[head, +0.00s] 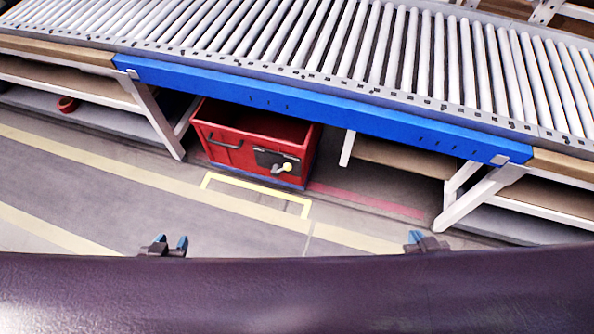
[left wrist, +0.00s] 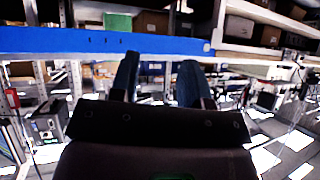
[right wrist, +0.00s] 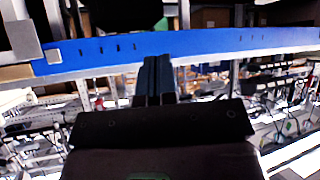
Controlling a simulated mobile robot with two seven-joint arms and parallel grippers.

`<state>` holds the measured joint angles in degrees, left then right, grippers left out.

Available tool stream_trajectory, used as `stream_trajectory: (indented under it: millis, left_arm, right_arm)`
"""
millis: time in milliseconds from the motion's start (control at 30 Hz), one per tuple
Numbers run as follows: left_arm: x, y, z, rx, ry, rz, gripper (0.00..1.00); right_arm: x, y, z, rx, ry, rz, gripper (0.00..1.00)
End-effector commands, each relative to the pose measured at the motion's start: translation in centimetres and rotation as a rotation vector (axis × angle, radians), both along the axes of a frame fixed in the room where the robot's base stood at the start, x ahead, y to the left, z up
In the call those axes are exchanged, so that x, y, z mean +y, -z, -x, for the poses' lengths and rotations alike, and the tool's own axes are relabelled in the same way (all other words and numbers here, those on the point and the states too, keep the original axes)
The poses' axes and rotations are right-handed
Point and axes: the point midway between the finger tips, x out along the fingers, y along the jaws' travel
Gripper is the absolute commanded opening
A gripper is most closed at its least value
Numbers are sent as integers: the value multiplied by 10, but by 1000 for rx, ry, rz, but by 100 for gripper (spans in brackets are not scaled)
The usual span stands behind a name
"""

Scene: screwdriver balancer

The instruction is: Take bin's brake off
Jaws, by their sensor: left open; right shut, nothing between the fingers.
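A red bin (head: 225,148) stands on the floor under the roller conveyor in the head view. A dark plate on its front carries a brake lever (head: 284,168) with a pale yellow knob. My left gripper (head: 170,243) is open and empty, low in the head view, in front of the bin and to its left. Its spread fingers show in the left wrist view (left wrist: 158,85). My right gripper (head: 414,238) is shut and empty, in front of the bin and to its right. Its closed fingers show in the right wrist view (right wrist: 153,80). Neither gripper touches the bin.
The roller conveyor (head: 300,40) with its blue side rail (head: 320,105) runs above the bin. Slanted white legs (head: 150,120) stand on both sides. A yellow marking (head: 255,188) lies on the clear floor in front. A dark purple-black surface fills the bottom of the head view.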

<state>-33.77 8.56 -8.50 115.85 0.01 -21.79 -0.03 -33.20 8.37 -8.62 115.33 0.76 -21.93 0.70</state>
Motion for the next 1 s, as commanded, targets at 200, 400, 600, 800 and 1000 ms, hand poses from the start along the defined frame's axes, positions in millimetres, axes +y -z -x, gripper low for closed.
stream_trajectory:
  millis: [200,400,600,800,1000]
  left_arm:
    - [-2,19,-4,-8,14,-10,43]
    - [-4,39,-9,-19,34,-27,43]
    - [-6,59,-12,-20,57,-45,43]
    - [-8,80,-12,-9,79,-59,43]
    - [-12,101,-11,9,103,-72,43]
  right_arm:
    - [18,54,-40,55,62,-250,0]
    - [45,123,-95,189,191,-629,0]
    - [72,185,-147,367,355,-974,0]
    - [98,242,-195,579,567,-1280,0]
    - [121,292,-242,802,823,-1549,0]
